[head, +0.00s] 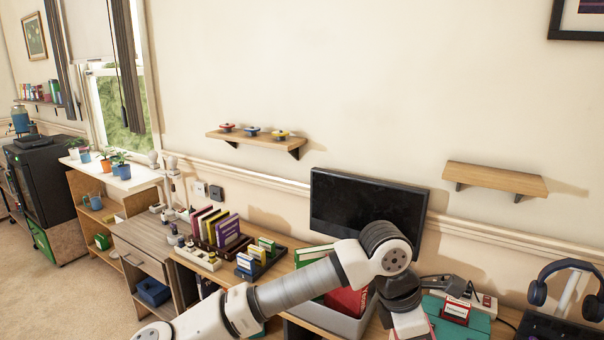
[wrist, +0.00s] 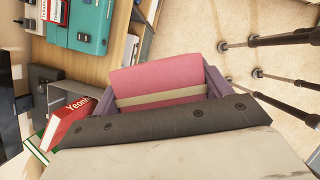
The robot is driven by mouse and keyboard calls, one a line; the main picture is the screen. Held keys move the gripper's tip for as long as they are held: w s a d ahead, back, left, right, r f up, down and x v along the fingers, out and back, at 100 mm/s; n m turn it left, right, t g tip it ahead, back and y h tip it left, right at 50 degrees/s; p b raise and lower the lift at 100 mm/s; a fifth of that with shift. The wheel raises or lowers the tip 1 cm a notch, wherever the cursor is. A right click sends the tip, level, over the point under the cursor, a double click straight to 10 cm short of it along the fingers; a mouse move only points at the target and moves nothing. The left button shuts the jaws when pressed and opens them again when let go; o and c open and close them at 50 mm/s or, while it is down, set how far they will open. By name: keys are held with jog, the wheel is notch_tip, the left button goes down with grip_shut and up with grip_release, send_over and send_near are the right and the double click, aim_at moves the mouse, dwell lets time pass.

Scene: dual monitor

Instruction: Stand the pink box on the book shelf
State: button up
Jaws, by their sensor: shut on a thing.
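The pink box (wrist: 156,74), with a beige band across it, is between the fingers of my gripper (wrist: 160,88) in the wrist view. My gripper is shut on it. In the head view my gripper is low right of centre, mostly cut off by the bottom edge, and I cannot make out the box clearly. Several coloured books stand upright in a dark book shelf (head: 209,247) on the desk, left of the monitor. Any free slot in it is too small to tell.
A grey bin (head: 318,316) holds a red book (head: 346,300) and green ones beside my arm. A black monitor (head: 367,205) stands behind my arm. A teal case (head: 478,322) lies to the right. The right wall shelf (head: 495,178) is empty; the left one (head: 258,139) holds small coloured items.

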jog(key=w+a+f+m+g+y+b, duration=0.1)
jog(key=a+f+m, duration=0.4)
jog(key=f, duration=1.1)
jog(key=w+a+f+m+g+y+b, duration=0.1)
jog(key=a+f+m, duration=0.5)
jog(key=f, duration=1.1)
jog(key=w+a+f+m+g+y+b, duration=0.2)
jog(key=a+f+m, duration=0.4)
jog(key=f, duration=1)
jog(key=w+a+b, duration=0.1)
jog(key=a, duration=0.2)
jog(key=shift+f+y+b, duration=0.25)
jog(key=shift+y+b, duration=0.05)
jog(key=shift+r, duration=0.1)
jog(key=shift+s+d, duration=0.1)
jog(key=shift+d, duration=0.05)
